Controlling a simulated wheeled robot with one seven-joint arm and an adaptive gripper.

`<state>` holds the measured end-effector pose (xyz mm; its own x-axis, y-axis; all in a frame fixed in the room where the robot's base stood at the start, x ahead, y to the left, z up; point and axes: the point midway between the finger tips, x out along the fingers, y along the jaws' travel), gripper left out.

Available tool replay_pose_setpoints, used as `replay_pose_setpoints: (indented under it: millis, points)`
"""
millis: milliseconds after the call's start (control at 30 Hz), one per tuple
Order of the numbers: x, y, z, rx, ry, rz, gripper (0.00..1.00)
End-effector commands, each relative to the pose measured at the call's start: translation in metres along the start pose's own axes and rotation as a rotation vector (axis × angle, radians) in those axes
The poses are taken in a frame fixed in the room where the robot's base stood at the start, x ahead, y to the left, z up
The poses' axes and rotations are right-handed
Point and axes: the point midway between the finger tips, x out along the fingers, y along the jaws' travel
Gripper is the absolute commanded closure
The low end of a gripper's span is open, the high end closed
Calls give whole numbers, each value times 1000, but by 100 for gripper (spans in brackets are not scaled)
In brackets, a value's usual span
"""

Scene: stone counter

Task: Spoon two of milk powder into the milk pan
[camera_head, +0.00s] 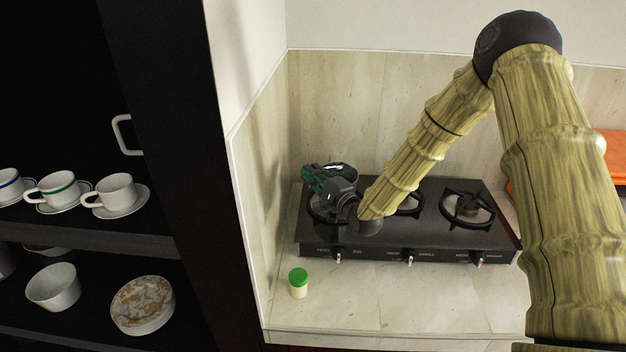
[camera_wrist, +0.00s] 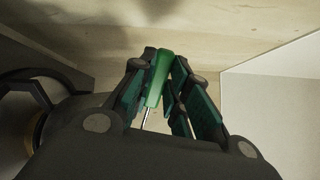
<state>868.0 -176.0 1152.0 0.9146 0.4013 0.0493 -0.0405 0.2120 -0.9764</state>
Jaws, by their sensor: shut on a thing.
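My gripper (camera_head: 320,181) is over the left burner of the stove. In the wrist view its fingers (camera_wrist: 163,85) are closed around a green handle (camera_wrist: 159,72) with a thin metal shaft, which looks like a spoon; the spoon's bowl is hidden. A small cream jar with a green lid (camera_head: 298,281), likely the milk powder, stands upright on the counter in front of the stove's left end. Its lid is on.
The black three-burner stove (camera_head: 436,213) sits against the tiled back wall. A burner grate (camera_head: 467,208) is bare at the right. The pale counter (camera_head: 400,300) is clear in front. Dark shelves with cups (camera_head: 116,190) and bowls (camera_head: 53,287) stand left.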

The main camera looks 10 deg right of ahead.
Motion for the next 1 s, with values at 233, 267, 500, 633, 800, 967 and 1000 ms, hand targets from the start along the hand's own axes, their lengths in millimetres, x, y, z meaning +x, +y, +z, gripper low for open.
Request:
replay_pose_setpoints:
  millis: [233,267,500,633,800,967,1000]
  points:
    - [-2,6,-1,1,-3,-84,100]
    - [-2,6,-1,1,-3,-94,100]
    - [-2,7,0,1,-4,-173,100]
    - [-2,8,0,2,-4,-211,100]
    - [-1,-1,1,1,-3,-198,100]
    - [-1,-2,1,1,-2,-151,100]
    - [-1,-2,1,1,-2,-139,100]
